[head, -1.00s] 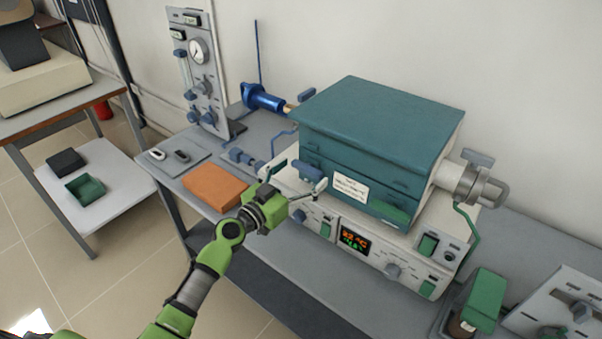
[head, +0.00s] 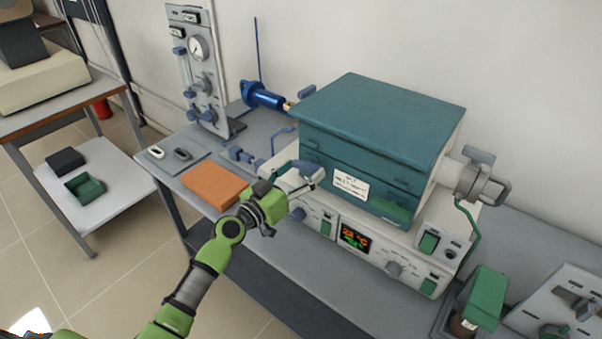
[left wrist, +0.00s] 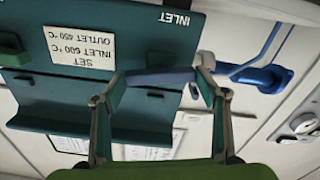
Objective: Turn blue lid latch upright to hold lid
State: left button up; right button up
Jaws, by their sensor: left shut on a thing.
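The teal furnace (head: 375,125) stands on the bench with its lid down and a white label (head: 350,186) on its front. The blue lid latch (head: 304,166) is at the left end of the furnace front. It is not upright; it lies roughly level, slightly tilted. In the left wrist view the latch (left wrist: 158,77) spans between the fingertips. My left gripper (head: 297,178) is shut on the latch, its fingers partly covering it. In the left wrist view my left gripper (left wrist: 160,80) has a finger at each end of the latch. My right gripper is not in view.
The control base (head: 370,245) with a lit display lies under the furnace. An orange block (head: 214,186) and a gauge panel (head: 200,75) are to the left. A blue cylinder fitting (head: 263,97) sits behind. A metal outlet fitting (head: 470,182) projects at right.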

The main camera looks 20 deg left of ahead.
pick_arm(q)
jog(key=n, duration=0.4)
jog(key=shift+n+b, duration=0.3)
jog(key=n, duration=0.3)
jog(key=shift+n, duration=0.4)
jog(key=n, duration=0.3)
jog(key=shift+n+p, duration=0.4)
jog(key=shift+n, duration=1.6)
jog(key=o, duration=1.1)
jog(key=shift+s, duration=0.1)
